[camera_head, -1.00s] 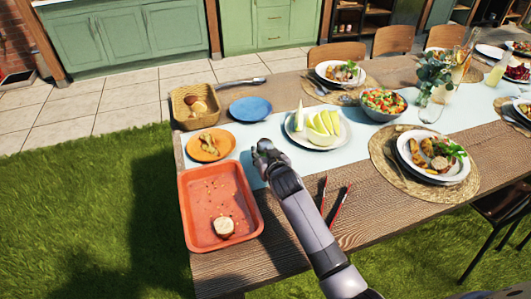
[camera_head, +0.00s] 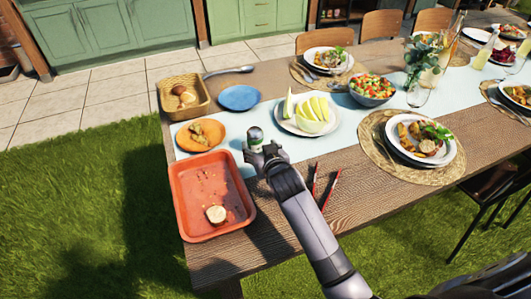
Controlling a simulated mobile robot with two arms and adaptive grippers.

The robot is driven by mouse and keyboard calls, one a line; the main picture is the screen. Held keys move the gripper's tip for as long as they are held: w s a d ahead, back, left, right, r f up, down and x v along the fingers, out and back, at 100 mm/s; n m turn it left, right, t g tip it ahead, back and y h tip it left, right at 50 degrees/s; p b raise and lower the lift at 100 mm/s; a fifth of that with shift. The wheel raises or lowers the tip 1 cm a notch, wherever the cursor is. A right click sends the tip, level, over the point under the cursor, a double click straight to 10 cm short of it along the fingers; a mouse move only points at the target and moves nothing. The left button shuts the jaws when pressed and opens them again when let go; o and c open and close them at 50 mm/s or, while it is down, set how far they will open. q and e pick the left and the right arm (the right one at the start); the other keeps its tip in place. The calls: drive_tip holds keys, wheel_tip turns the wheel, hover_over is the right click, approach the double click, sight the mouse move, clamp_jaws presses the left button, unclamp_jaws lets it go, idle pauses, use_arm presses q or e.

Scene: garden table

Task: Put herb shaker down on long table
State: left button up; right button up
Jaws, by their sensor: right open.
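The herb shaker (camera_head: 255,137) is a small container with a pale top and a green body. It stands upright at the fingers of my right gripper (camera_head: 261,154), over the pale runner on the long table (camera_head: 265,232). My right gripper is open around or just in front of it, and its fingers hide the shaker's lower part. I cannot tell whether the fingers touch it. My left gripper is not in view.
An orange tray (camera_head: 180,215) lies to the left, with an orange plate (camera_head: 184,145) behind it. A melon plate (camera_head: 289,122) is just right of the shaker. Red-handled tongs (camera_head: 330,189) lie right of my arm. A blue plate (camera_head: 239,98) is farther back.

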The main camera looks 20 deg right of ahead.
drive_tip(key=v, duration=0.6)
drive_tip(key=shift+r, duration=0.1)
idle(0.3)
